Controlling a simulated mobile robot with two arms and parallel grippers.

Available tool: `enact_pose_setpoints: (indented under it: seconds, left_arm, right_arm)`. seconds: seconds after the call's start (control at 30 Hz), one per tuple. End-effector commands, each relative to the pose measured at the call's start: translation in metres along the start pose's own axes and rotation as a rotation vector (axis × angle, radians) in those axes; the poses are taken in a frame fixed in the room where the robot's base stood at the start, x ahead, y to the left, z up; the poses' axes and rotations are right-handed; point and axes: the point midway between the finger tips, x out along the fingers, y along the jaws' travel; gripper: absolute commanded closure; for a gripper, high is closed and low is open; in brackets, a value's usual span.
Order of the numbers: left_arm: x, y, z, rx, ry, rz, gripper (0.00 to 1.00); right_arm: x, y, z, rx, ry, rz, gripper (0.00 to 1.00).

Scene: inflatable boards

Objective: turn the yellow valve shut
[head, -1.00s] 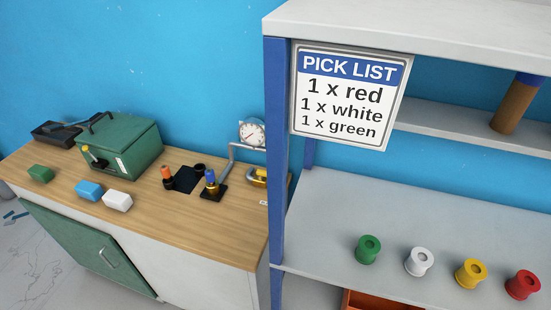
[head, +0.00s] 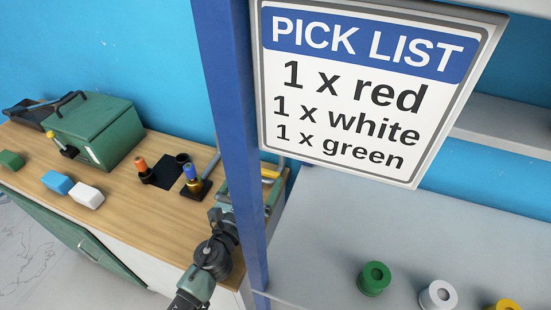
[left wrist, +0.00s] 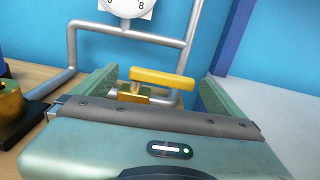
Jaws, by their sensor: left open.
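The yellow valve handle (left wrist: 162,78) lies nearly level across the middle of the left wrist view, on a brass body (left wrist: 132,95) at the grey pipe. In the head view the handle (head: 270,174) shows partly, beside the blue shelf post. My left gripper (left wrist: 157,92) is open, with one green finger to the left of the handle and one to the right. The handle shows between the fingers, and I see no contact. In the head view my left gripper (head: 245,190) is at the right end of the bench, partly behind the post. My right gripper is not in view.
The blue post (head: 232,130) and pick list sign (head: 365,90) stand close to my left arm. The grey pipe (left wrist: 72,50) rises to a white gauge (left wrist: 128,6). A blue-topped brass piece (head: 192,180) stands left of the gripper. Spools (head: 373,278) stand on the shelf.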

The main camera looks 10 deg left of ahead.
Motion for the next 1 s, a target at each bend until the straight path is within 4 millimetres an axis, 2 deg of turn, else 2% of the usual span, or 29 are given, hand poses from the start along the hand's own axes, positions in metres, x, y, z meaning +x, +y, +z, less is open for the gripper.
enact_pose_setpoints:
  seconds: [0.03,0.13,0.37,0.47,0.57,0.7,0.8,1.0]
  left_arm:
    - [0.001,-0.002,-0.008,0.019,0.001,-0.011,0.0]
    - [0.004,-0.004,-0.009,0.042,0.001,-0.02,0.0]
    - [0.034,-0.005,-0.006,0.041,-0.001,-0.02,0.0]
    - [0.051,-0.005,-0.006,0.04,-0.001,-0.018,0.0]
    - [0.064,-0.005,-0.008,0.04,0.0,-0.019,0.0]
    - [0.076,-0.006,-0.008,0.04,0.001,-0.019,0.0]
    - [0.079,-0.005,-0.008,0.041,0.001,-0.019,0.0]
    - [0.079,-0.005,-0.008,0.04,0.001,-0.019,0.0]
  right_arm:
    - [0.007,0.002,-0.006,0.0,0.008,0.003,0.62]
    - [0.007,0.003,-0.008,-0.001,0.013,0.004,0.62]
    - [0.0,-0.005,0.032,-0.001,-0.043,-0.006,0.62]
    - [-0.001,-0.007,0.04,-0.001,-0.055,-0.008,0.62]
    - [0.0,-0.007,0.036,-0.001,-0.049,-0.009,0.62]
    - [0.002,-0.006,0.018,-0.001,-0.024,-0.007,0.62]
    - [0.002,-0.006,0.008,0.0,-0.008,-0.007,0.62]
    - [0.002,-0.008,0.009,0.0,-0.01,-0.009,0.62]
